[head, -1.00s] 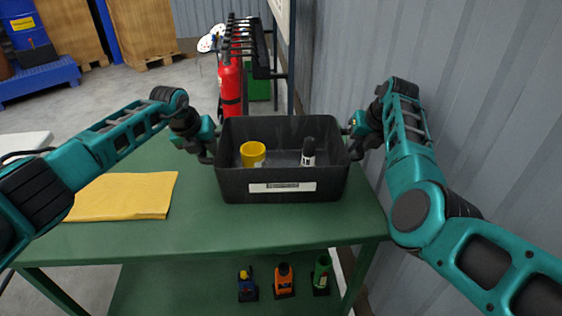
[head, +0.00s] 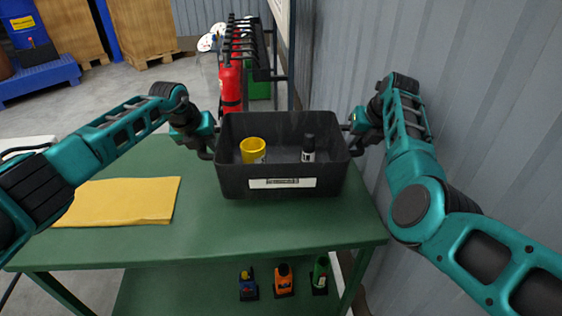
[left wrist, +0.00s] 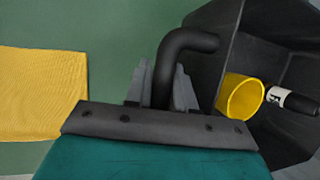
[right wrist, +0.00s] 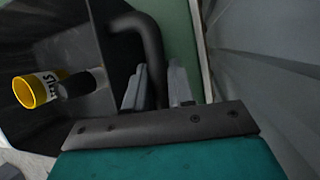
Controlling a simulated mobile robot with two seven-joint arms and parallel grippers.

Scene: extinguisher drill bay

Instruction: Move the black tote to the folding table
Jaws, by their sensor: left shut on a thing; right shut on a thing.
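The black tote (head: 283,189) is over the green table, with a white label on its front wall. It holds a yellow cup (head: 253,150) and a black bottle with a white label (head: 308,149). My left gripper (head: 208,148) is shut on the tote's left handle, a black bent bar that shows in the left wrist view (left wrist: 178,55). My right gripper (head: 354,142) is shut on the right handle, which shows in the right wrist view (right wrist: 150,45). The tote looks level. I cannot clearly tell a gap beneath it. I cannot identify a folding table for certain.
A yellow cloth (head: 120,202) lies on the green table (head: 210,235) at left. Several small items, one an orange one (head: 284,280), stand on the lower shelf. A corrugated wall (head: 480,120) is close on the right.

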